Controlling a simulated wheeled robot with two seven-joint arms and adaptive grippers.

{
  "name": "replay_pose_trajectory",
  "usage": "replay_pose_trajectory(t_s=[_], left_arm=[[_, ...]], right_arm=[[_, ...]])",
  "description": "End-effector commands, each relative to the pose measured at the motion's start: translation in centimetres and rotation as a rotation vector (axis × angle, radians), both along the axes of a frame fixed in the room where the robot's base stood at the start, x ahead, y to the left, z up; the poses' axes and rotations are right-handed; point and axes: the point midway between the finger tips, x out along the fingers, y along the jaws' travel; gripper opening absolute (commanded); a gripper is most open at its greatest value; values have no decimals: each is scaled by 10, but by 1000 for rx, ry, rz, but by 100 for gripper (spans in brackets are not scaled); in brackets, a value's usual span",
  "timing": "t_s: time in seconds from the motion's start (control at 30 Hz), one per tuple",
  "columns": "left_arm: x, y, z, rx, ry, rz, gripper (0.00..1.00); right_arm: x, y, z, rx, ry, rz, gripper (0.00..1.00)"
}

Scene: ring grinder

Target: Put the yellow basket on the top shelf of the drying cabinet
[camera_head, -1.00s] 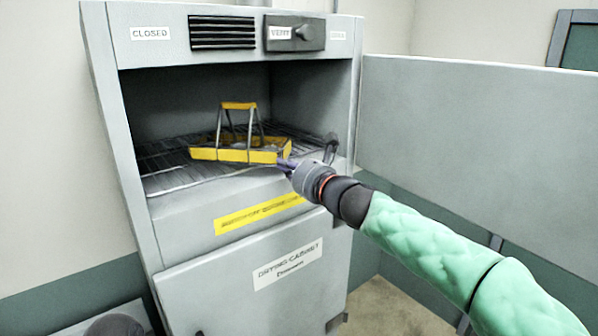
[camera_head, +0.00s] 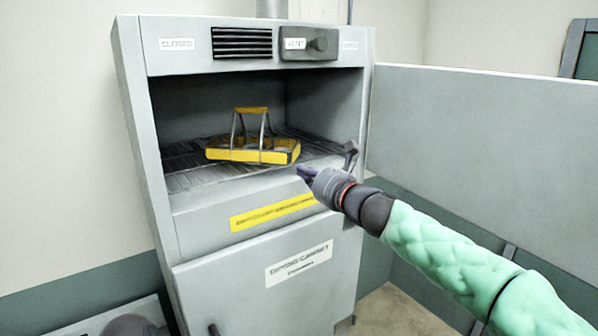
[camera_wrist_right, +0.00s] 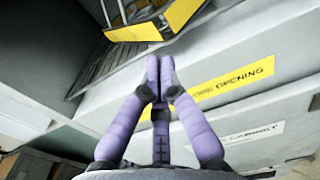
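The yellow basket (camera_head: 252,155), with an upright handle, sits on the wire shelf (camera_head: 195,180) inside the open upper compartment of the grey drying cabinet (camera_head: 190,250). Part of the basket (camera_wrist_right: 140,32) also shows at the top of the right wrist view, beyond the fingertips. My right gripper (camera_head: 302,171) is in front of the compartment opening, just right of and below the basket, and apart from it. In the right wrist view its purple fingers (camera_wrist_right: 159,72) meet at the tips with nothing between them.
The cabinet's open door (camera_head: 480,130) stands out to the right, behind my right arm. A yellow label (camera_head: 272,213) marks the ledge under the opening. The lower cabinet door (camera_head: 255,290) is closed. A vent knob (camera_head: 319,44) is above the opening.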

Motion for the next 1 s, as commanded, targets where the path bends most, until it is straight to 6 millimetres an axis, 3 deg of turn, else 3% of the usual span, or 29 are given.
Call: replay_pose_trajectory(t_s=[0.5, 1.0], left_arm=[[1, 0, -14, 0, -2, 1, 40], [1, 0, -14, 0, -2, 1, 40]], right_arm=[[-67, -48, 2, 1, -5, 0, 0], [-77, -55, 1, 2, -4, 0, 0]])
